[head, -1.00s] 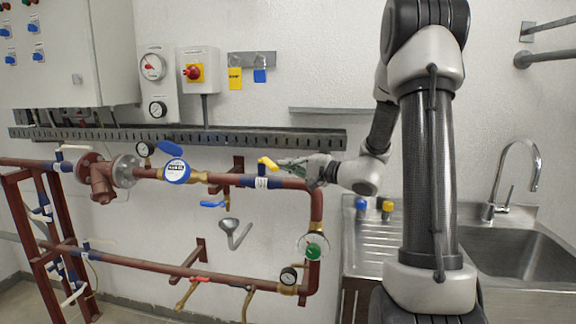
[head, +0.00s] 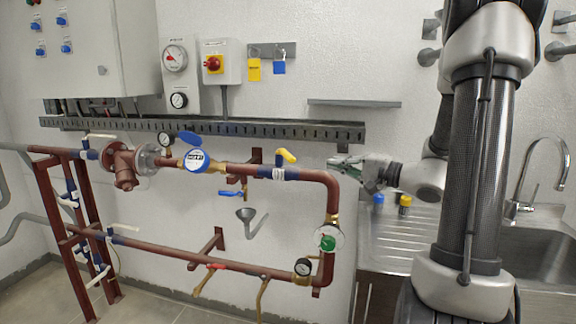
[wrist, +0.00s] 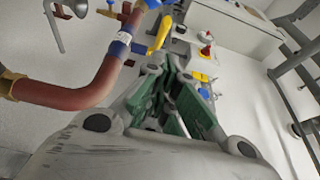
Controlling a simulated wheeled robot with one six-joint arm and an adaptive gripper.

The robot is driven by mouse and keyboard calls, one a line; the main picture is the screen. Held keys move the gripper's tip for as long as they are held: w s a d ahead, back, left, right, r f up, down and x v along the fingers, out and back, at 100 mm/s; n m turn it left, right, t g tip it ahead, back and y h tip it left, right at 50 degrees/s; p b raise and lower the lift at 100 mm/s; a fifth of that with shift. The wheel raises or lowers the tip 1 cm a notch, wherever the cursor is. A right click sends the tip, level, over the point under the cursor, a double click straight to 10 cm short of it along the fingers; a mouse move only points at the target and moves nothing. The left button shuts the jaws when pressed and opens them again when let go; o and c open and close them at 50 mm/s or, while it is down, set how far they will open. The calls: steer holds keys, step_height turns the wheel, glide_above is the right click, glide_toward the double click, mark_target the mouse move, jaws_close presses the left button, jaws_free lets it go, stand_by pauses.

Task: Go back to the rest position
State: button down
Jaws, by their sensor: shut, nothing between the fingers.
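My gripper (head: 345,166) is in the middle right of the head view, just right of the upper pipe's bend. Its green-padded fingers are shut with nothing between them, pointing left toward the pipe. In the wrist view my gripper (wrist: 165,80) shows its fingers close together. A yellow valve handle (head: 286,155) on the upper red-brown pipe (head: 310,175) lies left of the fingertips, with a clear gap. The yellow handle also shows in the wrist view (wrist: 161,34), beyond the fingers. My arm stands in front of the sink at the right.
A steel sink (head: 545,245) with a tap (head: 541,165) is at the right. Blue and yellow caps (head: 404,203) stand on its drainboard. A shelf (head: 350,103) and a slotted rail (head: 230,127) are on the wall.

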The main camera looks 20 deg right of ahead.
steer(key=s+a+f+g+h, duration=0.1)
steer(key=s+a+f+g, duration=0.1)
steer(key=s+f+g, duration=0.55)
steer(key=s+a+f+g+h, duration=0.1)
steer(key=s+f+g, duration=0.25)
steer(key=s, duration=0.75)
steer(key=s+d+r+n+g+h, duration=0.2)
steer(key=s+d+r+n+h, duration=0.15)
steer(key=s+n+h, duration=0.3)
step_height(320, 180, up, 6)
steer(key=a+n+t+h, duration=0.2)
steer(key=n, duration=0.2)
steer(key=shift+r+t, duration=0.2)
steer(key=shift+t, duration=0.2)
